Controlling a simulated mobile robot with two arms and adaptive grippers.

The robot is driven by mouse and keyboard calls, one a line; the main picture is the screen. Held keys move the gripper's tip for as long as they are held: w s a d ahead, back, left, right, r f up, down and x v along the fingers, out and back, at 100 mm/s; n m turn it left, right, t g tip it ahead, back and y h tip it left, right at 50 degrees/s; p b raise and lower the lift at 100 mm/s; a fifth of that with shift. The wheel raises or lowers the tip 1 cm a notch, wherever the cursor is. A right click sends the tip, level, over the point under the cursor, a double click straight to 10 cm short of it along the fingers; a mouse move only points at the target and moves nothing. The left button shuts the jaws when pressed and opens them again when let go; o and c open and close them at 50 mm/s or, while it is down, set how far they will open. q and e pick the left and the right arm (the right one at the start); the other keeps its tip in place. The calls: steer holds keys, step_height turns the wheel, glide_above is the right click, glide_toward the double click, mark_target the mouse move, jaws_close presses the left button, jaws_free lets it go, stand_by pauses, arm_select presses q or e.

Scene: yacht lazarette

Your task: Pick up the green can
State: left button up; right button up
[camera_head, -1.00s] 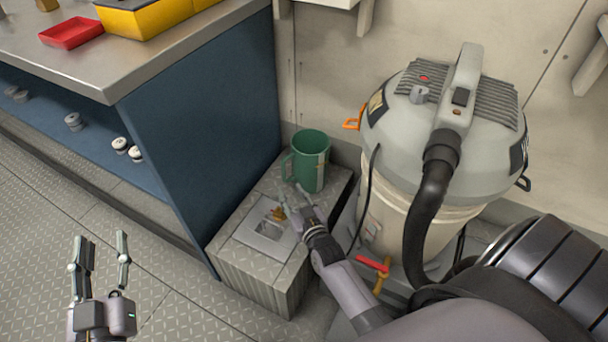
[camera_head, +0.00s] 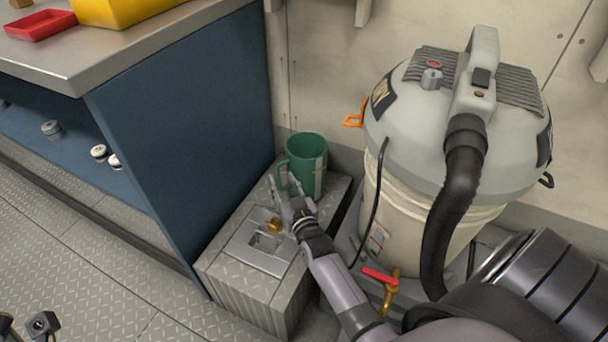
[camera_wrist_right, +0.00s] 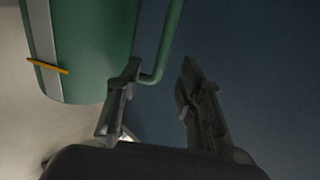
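The green can (camera_head: 306,166), a mug-like vessel with a side handle and a pale vertical strip, stands upright on a ribbed metal box (camera_head: 219,262). My right gripper (camera_head: 283,184) is open just in front of the can, on its handle side. In the right wrist view the can (camera_wrist_right: 95,45) fills the upper left, and its handle (camera_wrist_right: 168,45) comes down ahead of the gap between the open fingers (camera_wrist_right: 160,78). The left finger overlaps the can's lower edge; I cannot tell whether it touches. Only a piece of my left gripper (camera_head: 42,324) shows at the bottom left.
A blue cabinet (camera_head: 185,135) with a metal top stands close left of the box. A large shop vacuum (camera_head: 450,130) with a black hose stands to the right. A red-handled valve (camera_head: 385,280) sits near my right arm. The wall is close behind the can.

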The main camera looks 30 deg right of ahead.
mark_target(278, 175)
steer(key=w, duration=0.1)
steer(key=w+b, duration=0.1)
steer(key=w+f+b, duration=0.1)
steer(key=w, duration=0.1)
steer(key=shift+d, duration=0.35)
steer(key=shift+w+d+r, duration=0.1)
steer(key=shift+w+r, duration=0.05)
steer(key=shift+w, duration=0.1)
jaws_close()
steer(key=shift+r, duration=0.1)
